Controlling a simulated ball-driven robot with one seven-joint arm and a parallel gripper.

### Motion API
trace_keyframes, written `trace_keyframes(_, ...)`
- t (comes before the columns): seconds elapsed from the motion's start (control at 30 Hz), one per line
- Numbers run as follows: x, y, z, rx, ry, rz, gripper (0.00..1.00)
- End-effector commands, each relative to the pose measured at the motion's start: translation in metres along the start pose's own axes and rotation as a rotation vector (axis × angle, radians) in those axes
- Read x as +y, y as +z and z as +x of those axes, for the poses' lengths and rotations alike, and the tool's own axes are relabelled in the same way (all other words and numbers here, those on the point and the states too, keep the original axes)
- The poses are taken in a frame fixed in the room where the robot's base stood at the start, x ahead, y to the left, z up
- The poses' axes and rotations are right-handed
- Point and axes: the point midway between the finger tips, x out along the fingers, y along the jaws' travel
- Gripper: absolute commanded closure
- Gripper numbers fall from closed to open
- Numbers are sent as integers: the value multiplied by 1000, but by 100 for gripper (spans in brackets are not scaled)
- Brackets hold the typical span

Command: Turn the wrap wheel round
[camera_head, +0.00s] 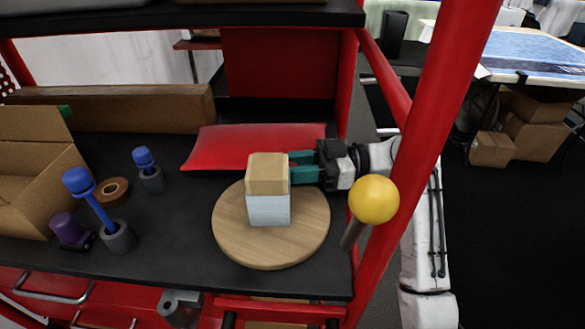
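The wrap wheel (233,243) appears to be the round, light wooden disc lying flat on the dark shelf. A block stands upright on it, with a tan upper part (268,172) and a pale grey-blue lower part (268,211). My gripper (293,167) comes in from the right, with its teal fingers level and pointing left at the block's upper right side. The fingers look parted, with a gap between them. Their tips are at or just behind the block's edge, and I cannot tell whether they touch it.
A yellow ball knob (373,199) on a grey rod stands right of the wheel, before a red post (424,140). A red pouch (252,146) lies behind. Blue-handled tools (92,200), a tape roll (111,191) and an open carton (28,160) are left.

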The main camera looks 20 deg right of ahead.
Motion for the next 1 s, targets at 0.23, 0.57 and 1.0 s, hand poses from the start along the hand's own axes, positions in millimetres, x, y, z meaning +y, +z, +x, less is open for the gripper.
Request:
trace_keyframes(0.23,1,0,0,0,2,1,100)
trace_keyframes(0.57,0,0,0,0,1,1,50)
trace_keyframes(1.0,1,0,-25,1,3,0,50)
